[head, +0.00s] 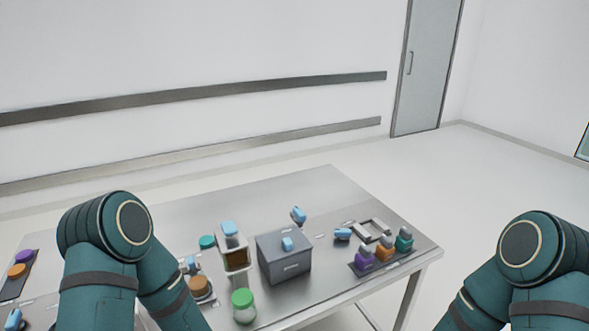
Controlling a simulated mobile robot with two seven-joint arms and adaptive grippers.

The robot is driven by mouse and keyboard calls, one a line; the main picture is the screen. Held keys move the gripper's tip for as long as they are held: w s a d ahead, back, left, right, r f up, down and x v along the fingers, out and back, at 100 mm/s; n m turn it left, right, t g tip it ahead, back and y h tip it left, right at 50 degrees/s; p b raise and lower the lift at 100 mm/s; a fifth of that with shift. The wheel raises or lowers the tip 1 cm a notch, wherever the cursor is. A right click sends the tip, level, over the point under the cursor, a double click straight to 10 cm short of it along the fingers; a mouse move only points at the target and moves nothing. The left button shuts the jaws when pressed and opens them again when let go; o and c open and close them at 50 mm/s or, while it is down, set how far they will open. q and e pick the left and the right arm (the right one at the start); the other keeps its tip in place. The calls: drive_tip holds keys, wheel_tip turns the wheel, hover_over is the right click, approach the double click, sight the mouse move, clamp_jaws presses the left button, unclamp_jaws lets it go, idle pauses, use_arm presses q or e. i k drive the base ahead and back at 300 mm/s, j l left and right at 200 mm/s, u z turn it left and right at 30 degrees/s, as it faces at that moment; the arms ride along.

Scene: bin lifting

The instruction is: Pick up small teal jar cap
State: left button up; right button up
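A small teal cap (207,242) lies on the metal table (330,187), left of a blue-topped container with amber contents (235,257). A jar with a green lid (242,302) stands nearer the front edge; its lid is greener than the teal cap. Both of my arms show at the bottom of the head view, the left one in front of the table's left part and the right one beyond its right end. Both grippers are below the picture, so their state is hidden.
A grey box (284,261) with a blue piece on top stands mid-table. Purple, orange and green bottles (384,251) stand on a dark tray at the right. An orange-topped item (200,287) sits near my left forearm. The table's back strip is clear.

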sight(207, 242)
drive_tip(key=u, duration=1)
